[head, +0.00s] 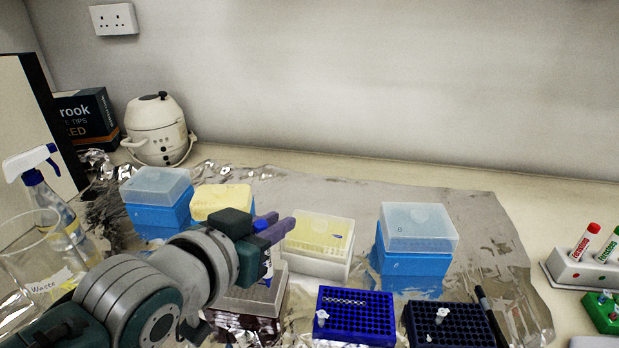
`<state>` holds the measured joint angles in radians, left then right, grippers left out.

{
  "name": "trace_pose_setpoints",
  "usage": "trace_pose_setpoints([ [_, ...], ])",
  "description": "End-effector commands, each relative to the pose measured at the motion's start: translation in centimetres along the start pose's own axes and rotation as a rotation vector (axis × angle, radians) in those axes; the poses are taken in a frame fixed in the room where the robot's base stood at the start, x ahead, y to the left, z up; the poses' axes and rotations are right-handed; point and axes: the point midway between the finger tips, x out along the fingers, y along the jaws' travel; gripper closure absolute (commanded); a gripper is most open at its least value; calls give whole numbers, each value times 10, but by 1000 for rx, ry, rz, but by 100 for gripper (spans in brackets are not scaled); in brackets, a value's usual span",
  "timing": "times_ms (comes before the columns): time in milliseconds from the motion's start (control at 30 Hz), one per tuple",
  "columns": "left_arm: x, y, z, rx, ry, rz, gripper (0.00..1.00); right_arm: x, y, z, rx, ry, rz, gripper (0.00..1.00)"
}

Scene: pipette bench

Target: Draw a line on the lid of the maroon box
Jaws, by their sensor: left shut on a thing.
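My left gripper (276,228) reaches in from the lower left, its purple fingers shut on a slim blue-and-white pen-like thing (267,262). Its lower end is close to an open tip box with a grey top (258,297) and a dark maroon lower body (245,327); I cannot tell whether they touch. My arm covers the left part of that box. No lid shows on it. A box with a yellow lid (222,199) stands behind my gripper, its base mostly hidden. My right gripper is out of view.
Blue boxes with clear lids stand at left (155,215) and right (415,262). Dark blue tube racks (355,333) fill the front. A black pen (485,300) lies at right. A beaker (25,255) and spray bottle (60,220) stand left.

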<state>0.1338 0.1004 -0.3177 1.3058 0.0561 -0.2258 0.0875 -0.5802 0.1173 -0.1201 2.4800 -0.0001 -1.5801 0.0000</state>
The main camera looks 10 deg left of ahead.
Motion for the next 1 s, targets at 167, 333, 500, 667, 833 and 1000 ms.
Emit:
trace_pose_setpoints([
  [167, 0, 0, 1, 0, -1, 0, 100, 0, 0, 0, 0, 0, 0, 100],
  [333, 0, -1, 1, 1, -2, 0, 100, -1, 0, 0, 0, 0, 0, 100],
  [500, -1, -4, 1, 1, -2, 0, 100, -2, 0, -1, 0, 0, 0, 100],
  [667, -1, -4, 2, 1, -2, 0, 100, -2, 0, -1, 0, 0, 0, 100],
  [833, -1, -4, 2, 1, -2, 0, 100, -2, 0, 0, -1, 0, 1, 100],
  [1000, -2, -6, 2, 1, -3, -1, 100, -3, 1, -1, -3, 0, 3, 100],
])
